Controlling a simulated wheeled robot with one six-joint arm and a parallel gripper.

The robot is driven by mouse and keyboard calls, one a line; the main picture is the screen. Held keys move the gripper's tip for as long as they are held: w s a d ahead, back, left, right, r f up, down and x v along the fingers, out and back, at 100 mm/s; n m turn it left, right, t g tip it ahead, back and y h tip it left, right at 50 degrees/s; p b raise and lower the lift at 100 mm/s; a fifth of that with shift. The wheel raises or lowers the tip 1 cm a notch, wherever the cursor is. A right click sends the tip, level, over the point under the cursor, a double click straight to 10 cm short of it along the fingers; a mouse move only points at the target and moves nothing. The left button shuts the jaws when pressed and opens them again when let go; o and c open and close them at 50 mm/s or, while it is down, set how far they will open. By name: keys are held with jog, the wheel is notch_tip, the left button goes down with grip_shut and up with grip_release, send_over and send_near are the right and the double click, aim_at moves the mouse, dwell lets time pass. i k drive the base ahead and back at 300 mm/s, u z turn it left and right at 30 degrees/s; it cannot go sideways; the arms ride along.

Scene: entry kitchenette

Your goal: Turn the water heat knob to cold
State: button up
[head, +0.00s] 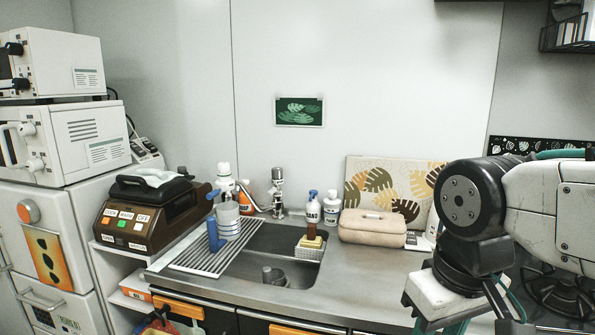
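A metal faucet (278,192) stands behind the sink (288,243) on the counter. Its upper part looks like a grey knob or handle, but it is too small to read any hot or cold marking or setting. I cannot tell for certain which part is the water heat knob. My arm shows at the right, in front of the counter's right end and well apart from the faucet. My gripper is not in view.
A drying rack (205,256) with a striped cup (228,220) lies left of the faucet. Soap bottles (312,208) and a beige case (372,227) stand to the right. A brown appliance (135,222) sits at left. A stove burner (562,292) is at right.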

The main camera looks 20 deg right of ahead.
aim_at(277, 173)
jog(key=k, duration=0.5)
jog(key=u, duration=1)
jog(key=i, duration=1.25)
jog(key=z, duration=0.2)
